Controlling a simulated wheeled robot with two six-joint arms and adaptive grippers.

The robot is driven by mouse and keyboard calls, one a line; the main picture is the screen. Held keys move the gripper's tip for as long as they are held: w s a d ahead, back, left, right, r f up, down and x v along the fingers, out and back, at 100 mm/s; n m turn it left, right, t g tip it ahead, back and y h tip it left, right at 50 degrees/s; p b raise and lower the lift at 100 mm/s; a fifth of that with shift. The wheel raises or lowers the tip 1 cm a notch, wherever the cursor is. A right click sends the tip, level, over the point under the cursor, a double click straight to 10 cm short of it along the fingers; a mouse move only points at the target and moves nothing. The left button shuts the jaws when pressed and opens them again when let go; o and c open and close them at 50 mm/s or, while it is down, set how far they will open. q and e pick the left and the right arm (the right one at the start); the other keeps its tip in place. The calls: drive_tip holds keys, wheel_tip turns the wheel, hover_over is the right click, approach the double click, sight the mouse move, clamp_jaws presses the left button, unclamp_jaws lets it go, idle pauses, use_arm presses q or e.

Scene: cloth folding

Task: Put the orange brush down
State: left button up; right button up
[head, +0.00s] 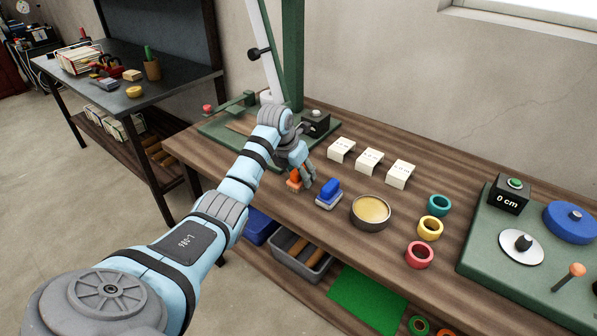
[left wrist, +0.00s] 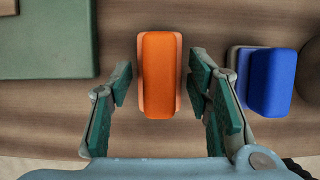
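The orange brush (head: 294,180) stands on the wooden workbench (head: 300,220), beside a blue brush (head: 329,193). In the left wrist view the orange brush (left wrist: 159,76) lies between and slightly beyond my left gripper's fingers. My left gripper (head: 303,181) is open, with a gap on both sides of the brush in the wrist view (left wrist: 160,105). The fingers do not appear to touch it. The blue brush (left wrist: 270,82) is just right of the right-hand finger. My right gripper is in neither view.
A round tin (head: 371,212), several coloured rings such as the yellow one (head: 430,229), and white labelled cards (head: 369,161) lie to the right. A green board (head: 215,133) with a post is behind the gripper. The bench's front edge is close to the brush.

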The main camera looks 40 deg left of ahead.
use_arm(q)
drive_tip(key=shift+o, duration=0.2)
drive_tip(key=shift+f+b, duration=0.1)
drive_tip(key=shift+b, duration=0.25)
drive_tip(key=shift+r, duration=0.3)
drive_tip(key=p+v, duration=0.2)
drive_tip(key=v, duration=1.2)
drive_tip(key=shift+s+p, duration=0.3)
drive_tip(key=shift+p, duration=0.1)
drive_tip(key=shift+f, duration=0.15)
